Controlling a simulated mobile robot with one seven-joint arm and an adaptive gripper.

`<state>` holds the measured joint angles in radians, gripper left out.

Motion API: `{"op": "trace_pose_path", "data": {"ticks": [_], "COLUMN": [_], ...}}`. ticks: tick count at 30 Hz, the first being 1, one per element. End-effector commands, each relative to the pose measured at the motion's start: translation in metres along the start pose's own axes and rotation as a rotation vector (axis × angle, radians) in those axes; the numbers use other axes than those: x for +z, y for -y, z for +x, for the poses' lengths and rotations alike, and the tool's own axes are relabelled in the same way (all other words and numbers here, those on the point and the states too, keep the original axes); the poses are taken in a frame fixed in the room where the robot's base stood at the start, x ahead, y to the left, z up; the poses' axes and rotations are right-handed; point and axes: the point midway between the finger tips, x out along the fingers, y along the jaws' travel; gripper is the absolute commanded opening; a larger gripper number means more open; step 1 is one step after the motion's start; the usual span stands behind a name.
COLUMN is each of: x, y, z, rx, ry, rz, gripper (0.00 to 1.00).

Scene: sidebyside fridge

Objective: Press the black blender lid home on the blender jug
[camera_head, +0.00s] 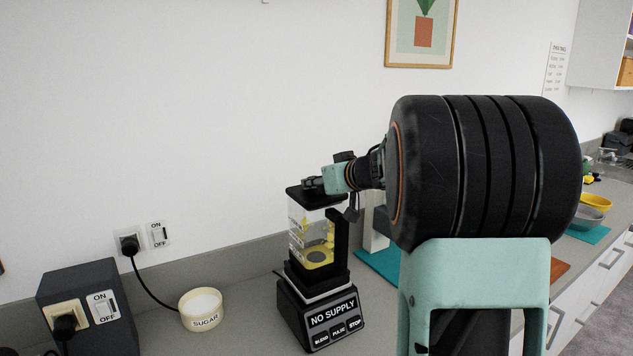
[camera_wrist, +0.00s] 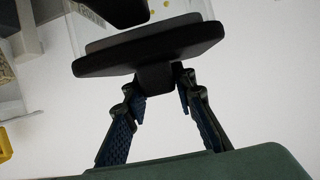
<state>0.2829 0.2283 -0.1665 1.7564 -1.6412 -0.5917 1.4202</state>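The black blender lid (camera_head: 318,196) is at the top of the clear blender jug (camera_head: 297,228). In the wrist view the lid (camera_wrist: 150,47) is a dark slab with a short knob, and a grey band shows between it and the clear jug wall. My gripper (camera_head: 312,184) is just above the lid. I cannot tell whether the lid is fully seated. The jug stands on its black base (camera_head: 319,312) and holds yellow pieces.
The base display reads NO SUPPLY. A sugar bowl (camera_head: 200,311) and a dark switch box (camera_head: 90,308) stand to the left, with a cord from the wall socket (camera_head: 130,243). A teal mat (camera_head: 380,262) lies right of the blender. The wall is close behind.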

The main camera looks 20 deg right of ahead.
Motion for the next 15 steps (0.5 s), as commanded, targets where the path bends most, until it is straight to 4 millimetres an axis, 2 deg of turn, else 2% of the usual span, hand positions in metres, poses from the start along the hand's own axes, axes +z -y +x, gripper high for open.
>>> {"op": "trace_pose_path", "data": {"ticks": [1, 5, 15], "x": [-0.0005, -0.0004, -0.0002], "y": [0.0000, 0.0000, -0.0002], "z": [-0.0002, -0.0001, -0.0030], "rx": [0.000, 0.000, 0.000], "ry": [-0.001, -0.001, 0.000], "rz": [0.000, 0.000, 0.000], "gripper": [0.30, 0.44, 0.44]}}
